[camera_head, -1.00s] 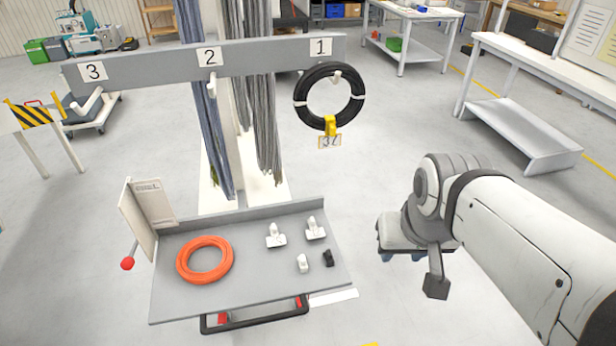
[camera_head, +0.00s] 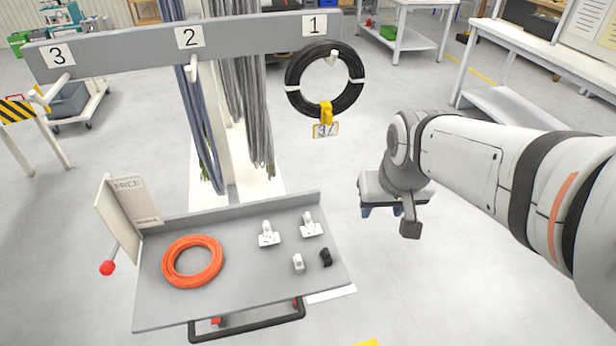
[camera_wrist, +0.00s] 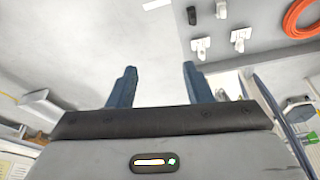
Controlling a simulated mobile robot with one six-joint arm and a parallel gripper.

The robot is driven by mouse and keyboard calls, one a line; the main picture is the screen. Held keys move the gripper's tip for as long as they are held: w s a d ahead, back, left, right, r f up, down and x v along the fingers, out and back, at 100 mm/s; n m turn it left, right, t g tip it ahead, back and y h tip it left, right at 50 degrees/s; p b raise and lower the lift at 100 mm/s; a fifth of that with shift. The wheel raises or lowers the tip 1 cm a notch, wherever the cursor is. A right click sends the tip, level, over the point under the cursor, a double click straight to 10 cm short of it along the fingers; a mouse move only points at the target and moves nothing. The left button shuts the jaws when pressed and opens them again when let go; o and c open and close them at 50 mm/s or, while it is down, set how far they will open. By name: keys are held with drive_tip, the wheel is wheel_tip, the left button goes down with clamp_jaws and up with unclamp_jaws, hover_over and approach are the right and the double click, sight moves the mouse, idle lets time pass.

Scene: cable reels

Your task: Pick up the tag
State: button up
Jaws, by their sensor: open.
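A small pale tag (camera_head: 325,130) with dark marks hangs from a yellow clip (camera_head: 326,112) at the bottom of a black cable coil (camera_head: 291,88). The coil hangs on the peg under label 1. My gripper (camera_head: 382,211) is to the right of the tag and lower in the head view, apart from it, over open floor. Its blue fingers point down. In the wrist view the fingers of my gripper (camera_wrist: 160,85) are spread with nothing between them. The tag does not show in the wrist view.
A grey tray (camera_head: 230,300) holds an orange coil (camera_head: 168,262), white fittings (camera_head: 268,236) and a small black piece (camera_head: 326,257). A grey rail (camera_head: 110,52) with numbered pegs runs above it. Grey cables hang behind the rail. Floor right of the tray is clear.

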drive_tip(key=w+a+f+n+b, duration=0.1)
drive_tip(key=w+a+f+b, duration=0.35)
drive_tip(key=w+f, duration=0.35)
drive_tip(key=n+y+b, duration=0.1)
drive_tip(key=b, duration=0.3)
hover_over(309, 218)
drive_tip(key=s, duration=0.2)
drive_tip(key=shift+t, duration=0.3)
drive_tip(key=f, duration=1)
drive_tip(key=shift+d+f, duration=0.2)
drive_tip(key=shift+f, duration=0.05)
drive_tip(key=x, duration=0.8)
drive_tip(key=shift+s+d+f, duration=0.1)
drive_tip(key=shift+s, duration=0.1)
drive_tip(key=shift+c, duration=0.5)
clamp_jaws()
